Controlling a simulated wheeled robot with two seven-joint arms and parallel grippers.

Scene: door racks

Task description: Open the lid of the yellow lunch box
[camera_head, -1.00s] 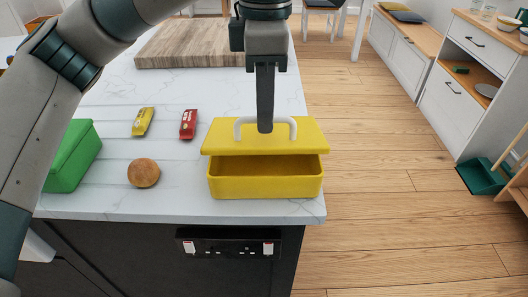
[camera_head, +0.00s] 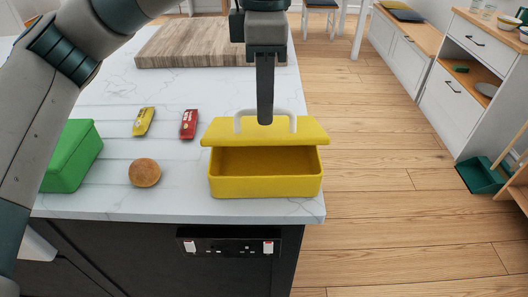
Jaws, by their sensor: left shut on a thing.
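The yellow lunch box (camera_head: 265,187) stands on the white marble counter near its front right corner. Its yellow lid (camera_head: 225,132) is raised at the front, with a dark gap between lid and box. The lid's rear edge is hidden. A white handle (camera_head: 240,121) arches over the lid. My left gripper (camera_head: 265,119) points down from above and is shut on the handle at its middle. The fingers hide part of the handle. My right gripper is not in view.
A green box (camera_head: 72,157) stands at the left. A bun (camera_head: 144,172), a yellow packet (camera_head: 143,122) and a red packet (camera_head: 188,124) lie left of the lunch box. A wooden board (camera_head: 190,45) lies behind. Sockets (camera_head: 229,247) are on the counter's front.

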